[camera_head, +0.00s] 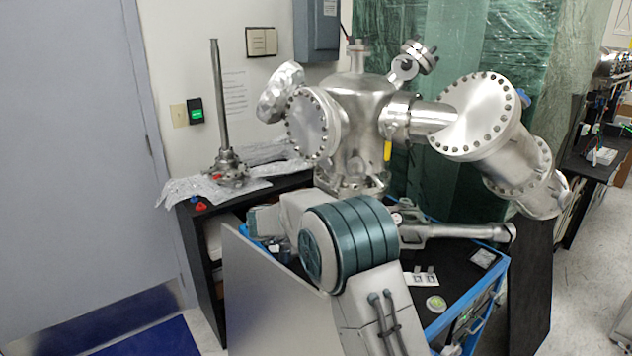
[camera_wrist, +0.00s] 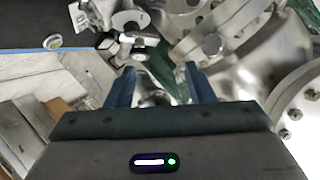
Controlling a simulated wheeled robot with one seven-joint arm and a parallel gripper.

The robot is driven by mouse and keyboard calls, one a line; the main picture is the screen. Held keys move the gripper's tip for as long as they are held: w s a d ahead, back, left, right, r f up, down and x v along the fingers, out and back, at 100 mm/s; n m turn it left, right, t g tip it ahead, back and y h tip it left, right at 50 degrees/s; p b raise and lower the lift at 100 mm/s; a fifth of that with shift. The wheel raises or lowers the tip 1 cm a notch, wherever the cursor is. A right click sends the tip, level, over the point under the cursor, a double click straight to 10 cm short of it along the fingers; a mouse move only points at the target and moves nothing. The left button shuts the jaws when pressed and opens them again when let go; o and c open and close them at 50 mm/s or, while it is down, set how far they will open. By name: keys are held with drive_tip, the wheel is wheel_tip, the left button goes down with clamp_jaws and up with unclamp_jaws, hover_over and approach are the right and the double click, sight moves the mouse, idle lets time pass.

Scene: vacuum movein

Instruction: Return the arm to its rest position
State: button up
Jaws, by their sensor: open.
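My arm (camera_head: 350,240) is bent in the lower middle of the head view, in front of the steel vacuum chamber (camera_head: 352,110). Its thick teal-banded joint hides part of the bench behind it. My gripper (camera_wrist: 159,76) shows in the wrist view with its two dark blue fingers spread apart. Nothing is seen held between them. Steel flanges and fittings (camera_wrist: 208,45) lie beyond the fingertips, and a large bolted flange (camera_wrist: 295,105) is at the right. I cannot make out the fingers in the head view.
A black bench (camera_head: 455,275) with a blue edge stands right of my arm, bearing small parts and a round green-white piece (camera_head: 436,304). A steel rod on a base (camera_head: 226,165) stands on foil at the left. A large flanged cylinder (camera_head: 480,120) juts right.

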wheel_tip(320, 180, up, 11)
drive_tip(key=n+t+y, duration=0.5)
drive_tip(key=n+y, duration=0.1)
drive_tip(key=s+r+n+g+y, duration=0.1)
drive_tip(key=s+r+n+y, duration=0.1)
drive_tip(key=s+n+y, duration=0.45)
drive_tip(key=s+d+f+n+g, duration=0.1)
drive_tip(key=s+d+f+g, duration=0.2)
drive_tip(key=s, duration=0.9)
drive_tip(key=s+d+f+n+g+h, duration=0.1)
drive_tip(key=s+d+f+g, duration=0.3)
drive_tip(key=s, duration=0.8)
drive_tip(key=s+d+f+n+g+h, duration=0.1)
drive_tip(key=s+d+f+n+g, duration=0.2)
drive_tip(key=s, duration=0.9)
wheel_tip(320, 180, down, 2)
drive_tip(key=shift+s+d+f+g, duration=0.15)
drive_tip(key=shift+s+d+g, duration=0.15)
drive_tip(key=shift+d, duration=0.5)
drive_tip(key=shift+h, duration=0.25)
